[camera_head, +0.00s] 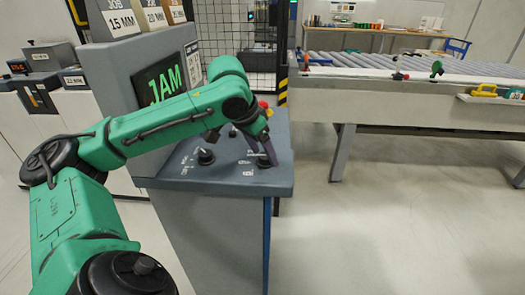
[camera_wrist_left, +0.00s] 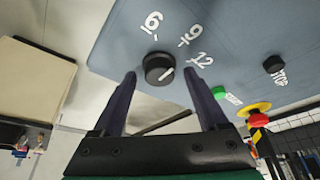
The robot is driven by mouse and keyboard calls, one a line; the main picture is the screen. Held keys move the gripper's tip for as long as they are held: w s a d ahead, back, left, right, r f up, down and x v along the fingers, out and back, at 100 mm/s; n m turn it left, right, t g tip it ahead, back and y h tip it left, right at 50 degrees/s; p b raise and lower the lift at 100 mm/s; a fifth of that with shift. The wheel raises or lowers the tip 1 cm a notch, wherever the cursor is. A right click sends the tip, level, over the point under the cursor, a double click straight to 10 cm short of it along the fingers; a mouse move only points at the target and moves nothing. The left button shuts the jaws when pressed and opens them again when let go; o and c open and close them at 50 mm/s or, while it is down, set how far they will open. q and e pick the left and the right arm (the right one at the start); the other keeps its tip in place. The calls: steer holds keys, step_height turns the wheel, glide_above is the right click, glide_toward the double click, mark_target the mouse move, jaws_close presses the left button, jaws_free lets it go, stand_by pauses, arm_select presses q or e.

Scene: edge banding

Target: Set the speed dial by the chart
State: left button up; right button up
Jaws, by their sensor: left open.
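The black speed dial (camera_wrist_left: 158,68) sits on the blue-grey panel (camera_wrist_left: 225,35) in the left wrist view. Marks that read like 6, 9 and 12 stand around it, and its white line points roughly to the 12 side. My left gripper (camera_wrist_left: 160,74) is open, with its dark fingers on either side of the dial in that view. I cannot tell whether they touch it. In the head view my left gripper (camera_head: 263,155) reaches down over the right part of the console top and mostly hides the dial. Number cards (camera_head: 120,20) and a small printed sheet (camera_head: 192,62) show on the console.
A green button (camera_wrist_left: 219,92), a black button marked STOP (camera_wrist_left: 273,63) and a red emergency button (camera_wrist_left: 258,119) are near the gripper. Another black knob (camera_head: 206,156) is left of it. The console screen (camera_head: 160,82) reads JAM. A roller conveyor (camera_head: 400,68) stands right, beyond open floor.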

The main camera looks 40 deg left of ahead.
arm_select(q)
steer(key=p+v, duration=0.3)
steer(key=v, duration=1.1)
steer(key=shift+r+p, duration=0.3)
steer(key=shift+p, duration=0.05)
